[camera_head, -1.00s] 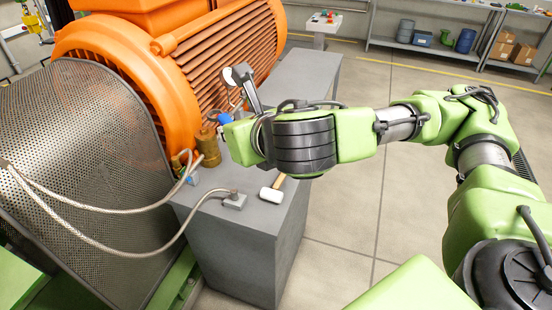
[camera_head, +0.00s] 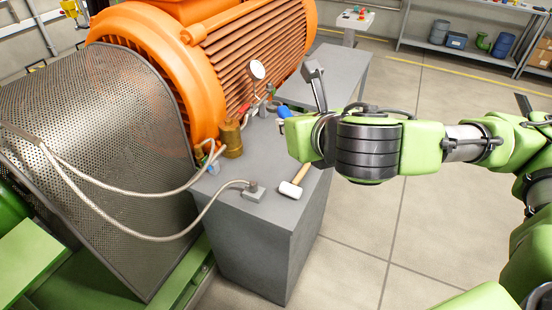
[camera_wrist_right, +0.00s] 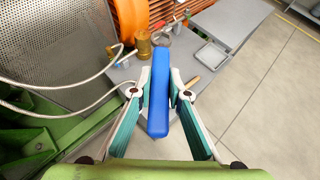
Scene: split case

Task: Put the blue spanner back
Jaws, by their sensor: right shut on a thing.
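The blue spanner (camera_wrist_right: 158,95) is upright in the right wrist view, between the two fingers of my right gripper (camera_wrist_right: 160,82). The fingers are shut on it, and only a plain blue length shows. In the head view a small blue part (camera_head: 284,112) shows just past my right wrist; the fingers there are hidden behind my own wrist. The spanner appears held above the grey bench (camera_head: 255,215). I cannot tell its far end or the place where it belongs. My left gripper is in neither view.
On the bench are a white-headed hammer (camera_head: 291,189), a brass fitting (camera_head: 231,139), a dial gauge (camera_head: 257,69) and a hose end block (camera_head: 254,192). The orange motor (camera_head: 150,60) and perforated guard (camera_head: 95,160) stand left. Open floor (camera_head: 400,235) lies right.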

